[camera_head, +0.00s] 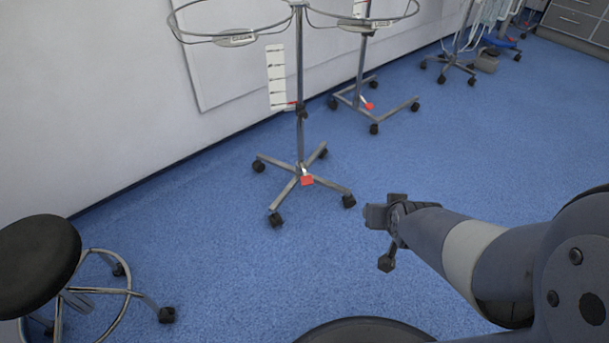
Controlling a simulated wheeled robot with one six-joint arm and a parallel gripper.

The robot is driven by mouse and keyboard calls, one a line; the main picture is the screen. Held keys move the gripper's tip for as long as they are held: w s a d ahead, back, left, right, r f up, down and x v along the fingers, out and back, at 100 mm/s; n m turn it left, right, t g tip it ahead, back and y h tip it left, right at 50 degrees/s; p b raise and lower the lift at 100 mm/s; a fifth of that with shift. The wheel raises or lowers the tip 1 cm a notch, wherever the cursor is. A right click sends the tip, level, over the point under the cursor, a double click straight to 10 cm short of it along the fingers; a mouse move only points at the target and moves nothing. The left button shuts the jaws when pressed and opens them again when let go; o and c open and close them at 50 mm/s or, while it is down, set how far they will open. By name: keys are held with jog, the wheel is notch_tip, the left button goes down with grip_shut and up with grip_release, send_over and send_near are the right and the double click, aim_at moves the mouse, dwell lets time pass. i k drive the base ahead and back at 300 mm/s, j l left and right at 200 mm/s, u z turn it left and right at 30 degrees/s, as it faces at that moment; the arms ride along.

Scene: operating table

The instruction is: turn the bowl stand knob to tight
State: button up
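The bowl stand (300,75) is upright near the white wall, with a metal pole, two wire hoops at its top and a wheeled star base. A small dark knob with a red part (302,112) sits partway up the pole; its setting is too small to tell. A red pedal or tag (306,180) is at the base. My gripper (381,228) is at the right of the middle, to the right of and below the stand in the picture, apart from it. It touches nothing that I can see. Its fingers are seen from behind, and their opening is unclear.
A black round stool (38,262) with a chrome base stands at lower left. A second wheeled stand (361,65) is behind the bowl stand. More wheeled equipment (458,55) and grey cabinets (575,22) are at the far right. Blue floor (225,260) lies clear before the stand.

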aim_at(302, 115)
jog(key=i+l+z, duration=0.1)
jog(key=i+l, duration=0.15)
jog(key=i, duration=0.15)
jog(key=i+l+z, duration=0.15)
jog(key=i, duration=0.25)
jog(key=l, duration=0.1)
